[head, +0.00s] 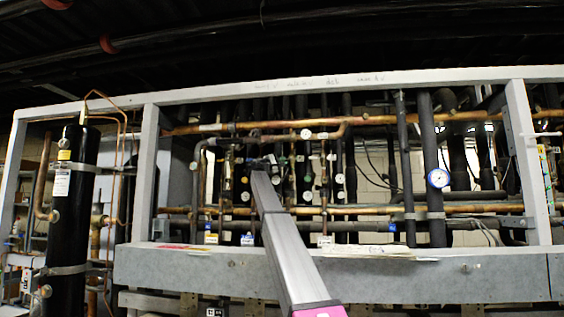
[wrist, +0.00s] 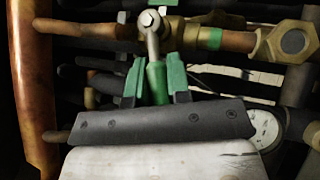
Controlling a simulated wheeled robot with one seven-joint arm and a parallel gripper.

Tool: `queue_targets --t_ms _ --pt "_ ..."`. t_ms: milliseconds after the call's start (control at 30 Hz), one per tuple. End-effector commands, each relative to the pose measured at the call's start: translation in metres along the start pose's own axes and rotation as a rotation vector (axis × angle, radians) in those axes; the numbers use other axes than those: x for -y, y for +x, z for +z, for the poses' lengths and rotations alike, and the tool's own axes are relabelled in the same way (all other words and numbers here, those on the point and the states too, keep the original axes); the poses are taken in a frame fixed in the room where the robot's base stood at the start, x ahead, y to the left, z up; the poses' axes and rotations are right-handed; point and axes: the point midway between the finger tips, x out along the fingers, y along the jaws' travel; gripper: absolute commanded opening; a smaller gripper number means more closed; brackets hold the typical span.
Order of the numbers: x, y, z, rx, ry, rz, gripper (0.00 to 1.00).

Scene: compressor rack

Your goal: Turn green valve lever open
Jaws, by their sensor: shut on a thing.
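The green valve lever (wrist: 157,82) shows in the wrist view, with a green grip and a bare metal neck running up to a round bolt head (wrist: 150,18). It points down the picture, across the horizontal copper pipe behind the bolt. My gripper (wrist: 157,70) has its two green fingers on either side of the lever's grip and is shut on it. The lower end of the grip is hidden behind the dark gripper body. In the head view my gripper (head: 262,164) reaches in among the pipes, and I cannot make out the lever there.
A large brass fitting (wrist: 290,42) sits right of the lever, and a thick copper pipe (wrist: 32,85) stands at the left. A round gauge (wrist: 263,128) is close to the gripper's right side. The grey frame beam (head: 420,277) runs below my arm.

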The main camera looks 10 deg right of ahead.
Motion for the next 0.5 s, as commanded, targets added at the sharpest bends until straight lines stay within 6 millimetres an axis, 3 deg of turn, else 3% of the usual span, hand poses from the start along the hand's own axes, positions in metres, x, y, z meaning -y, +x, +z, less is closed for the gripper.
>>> queue_targets --t_ms 500 --pt "0.0116 -0.0018 0.0028 -0.047 -0.165 0.165 0.00"
